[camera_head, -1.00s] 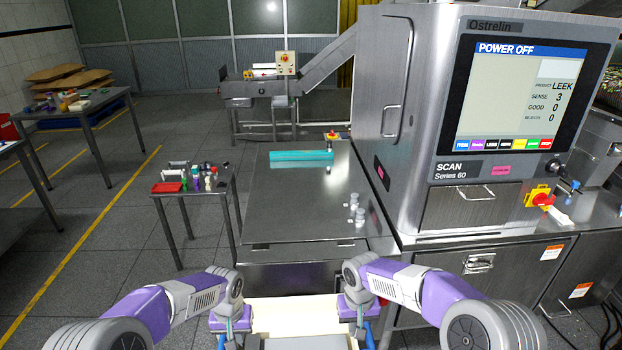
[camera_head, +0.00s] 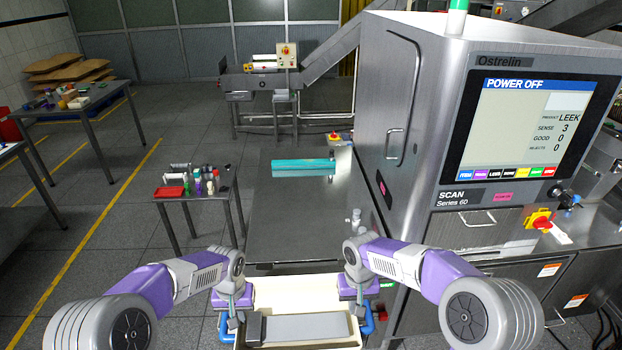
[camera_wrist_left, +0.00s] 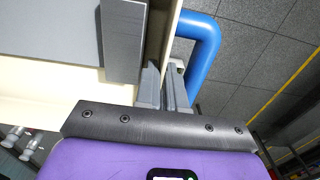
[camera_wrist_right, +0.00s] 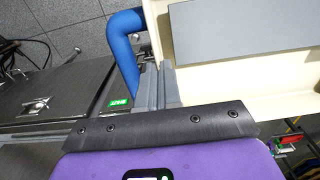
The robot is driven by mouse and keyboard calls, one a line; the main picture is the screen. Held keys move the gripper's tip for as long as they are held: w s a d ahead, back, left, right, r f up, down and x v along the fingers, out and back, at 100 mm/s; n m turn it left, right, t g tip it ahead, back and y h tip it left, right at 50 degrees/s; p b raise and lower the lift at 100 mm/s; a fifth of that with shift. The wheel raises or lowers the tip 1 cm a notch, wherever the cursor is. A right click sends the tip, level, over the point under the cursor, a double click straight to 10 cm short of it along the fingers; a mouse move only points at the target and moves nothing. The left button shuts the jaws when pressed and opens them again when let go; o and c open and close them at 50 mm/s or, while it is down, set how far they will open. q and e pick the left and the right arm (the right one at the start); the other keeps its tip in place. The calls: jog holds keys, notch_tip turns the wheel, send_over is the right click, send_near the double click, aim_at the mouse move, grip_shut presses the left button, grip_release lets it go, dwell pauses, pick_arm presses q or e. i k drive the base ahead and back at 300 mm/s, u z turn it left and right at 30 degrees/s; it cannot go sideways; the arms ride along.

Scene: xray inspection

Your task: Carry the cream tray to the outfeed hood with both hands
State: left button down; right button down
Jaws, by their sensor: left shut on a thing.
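The cream tray (camera_head: 292,293) is held level in front of me at the bottom of the head view. It has blue handles at its sides and carries a flat grey slab (camera_head: 305,327). My left gripper (camera_head: 232,322) is shut on the tray's left wall; the left wrist view shows its fingers astride the wall beside the blue handle (camera_wrist_left: 203,45). My right gripper (camera_head: 363,322) is shut on the right wall in the same way, beside the other handle (camera_wrist_right: 126,45). I cannot tell which part of the steel machine is the outfeed hood.
The steel scanner (camera_head: 395,100) stands at right. A steel worktop (camera_head: 290,220) lies just beyond the tray, with a teal bar (camera_head: 303,167) and small metal parts (camera_head: 353,220). A small table (camera_head: 200,188) with goods stands left.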

aim_at(294, 232)
jog(key=i, duration=1.25)
